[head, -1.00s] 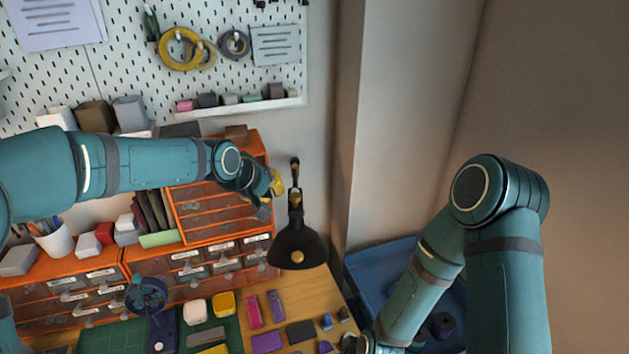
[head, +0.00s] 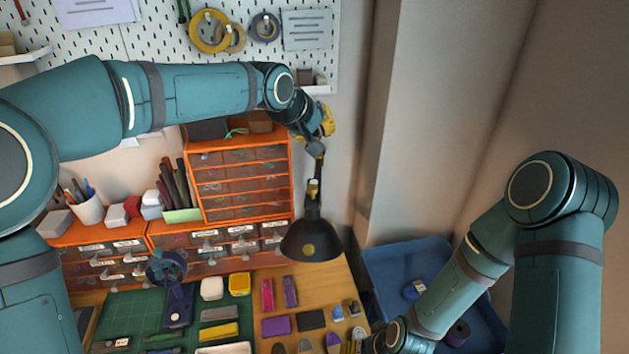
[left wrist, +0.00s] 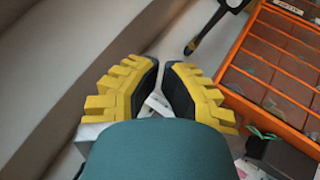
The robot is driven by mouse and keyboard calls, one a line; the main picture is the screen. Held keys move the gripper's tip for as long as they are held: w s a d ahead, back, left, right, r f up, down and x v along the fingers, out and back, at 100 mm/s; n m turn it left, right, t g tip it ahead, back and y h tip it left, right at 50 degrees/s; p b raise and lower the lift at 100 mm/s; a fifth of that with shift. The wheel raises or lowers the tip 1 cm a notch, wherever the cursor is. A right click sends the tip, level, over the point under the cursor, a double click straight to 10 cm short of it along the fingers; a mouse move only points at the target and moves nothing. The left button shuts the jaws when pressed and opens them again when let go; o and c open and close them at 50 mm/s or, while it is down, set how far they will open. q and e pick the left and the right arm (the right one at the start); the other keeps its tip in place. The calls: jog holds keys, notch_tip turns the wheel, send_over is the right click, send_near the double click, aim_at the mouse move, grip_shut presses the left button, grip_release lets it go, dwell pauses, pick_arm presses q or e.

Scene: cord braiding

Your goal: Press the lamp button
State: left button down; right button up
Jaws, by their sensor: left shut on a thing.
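The lamp (head: 312,236) has a black conical shade and hangs on a dark jointed arm by the wall. A round brass-coloured spot, possibly the button, shows on the shade. My left gripper (head: 326,122) is up by the top of the lamp arm, above the shade and apart from it. In the left wrist view its yellow ridged fingers (left wrist: 160,85) are close together, with a small pale piece between them that I cannot identify. A dark arm, probably the lamp's, shows beyond the fingers. My right arm reaches down at the right; its gripper is out of view.
An orange drawer cabinet (head: 292,165) stands left of the lamp. A green mat (head: 130,312) and several small items cover the desk below. A blue bin (head: 385,262) stands to the right, under my right arm. A wall corner closes the space behind the lamp.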

pick_arm(q)
jog(key=b, duration=0.6)
send_over(319, 183)
jog(key=shift+f, duration=4.4)
pick_arm(e)
jog(key=shift+a+f, duration=0.15)
jog(key=shift+f, duration=3.55)
pick_arm(q)
jog(key=shift+f+b, duration=0.15)
jog(key=shift+b, duration=0.2)
pick_arm(e)
jog(key=shift+f, duration=0.1)
pick_arm(q)
jog(key=shift+f+b, duration=0.3)
pick_arm(e)
jog(key=shift+f, duration=0.3)
pick_arm(q)
jog(key=shift+f+b, duration=0.35)
jog(key=shift+f, duration=0.05)
pick_arm(e)
jog(key=shift+f, duration=0.35)
pick_arm(q)
jog(key=shift+r, duration=0.1)
pick_arm(e)
jog(key=shift+r, duration=0.1)
pick_arm(q)
jog(key=shift+r+p, duration=0.6)
jog(key=shift+r, duration=0.15)
pick_arm(e)
jog(key=shift+r, duration=0.5)
